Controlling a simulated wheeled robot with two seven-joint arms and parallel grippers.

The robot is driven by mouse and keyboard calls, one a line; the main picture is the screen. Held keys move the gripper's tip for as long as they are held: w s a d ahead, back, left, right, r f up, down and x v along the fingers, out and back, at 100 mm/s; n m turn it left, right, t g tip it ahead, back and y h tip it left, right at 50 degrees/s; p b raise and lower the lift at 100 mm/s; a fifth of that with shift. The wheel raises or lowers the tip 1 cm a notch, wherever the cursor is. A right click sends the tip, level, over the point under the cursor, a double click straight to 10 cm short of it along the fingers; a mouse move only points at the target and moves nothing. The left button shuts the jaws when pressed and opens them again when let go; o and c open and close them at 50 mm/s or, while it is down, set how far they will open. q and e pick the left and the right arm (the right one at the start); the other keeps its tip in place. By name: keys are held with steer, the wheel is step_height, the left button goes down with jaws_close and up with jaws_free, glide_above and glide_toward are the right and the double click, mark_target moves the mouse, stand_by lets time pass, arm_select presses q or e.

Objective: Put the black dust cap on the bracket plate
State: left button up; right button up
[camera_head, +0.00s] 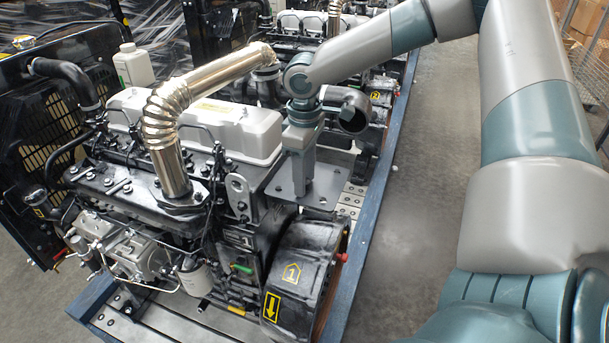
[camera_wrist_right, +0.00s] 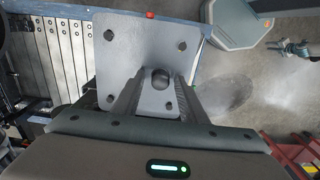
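My right gripper (camera_head: 301,190) points down at the plate. In the wrist view its two fingers (camera_wrist_right: 160,84) stand on either side of the cap, with narrow gaps showing. The cap is hidden behind the fingers in the head view. My left gripper is out of view.
A silver exhaust pipe (camera_head: 167,130) rises beside the white valve cover (camera_head: 232,128). A white bottle (camera_head: 133,65) stands at the back left. A red plug (camera_head: 342,257) sticks out below the plate. A second engine stands behind; open floor (camera_head: 415,190) lies to the right.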

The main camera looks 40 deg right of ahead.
steer(key=shift+r, duration=0.15)
step_height(320, 180, up, 12)
steer(key=b, duration=0.3)
stand_by(0.4)
stand_by(0.5)
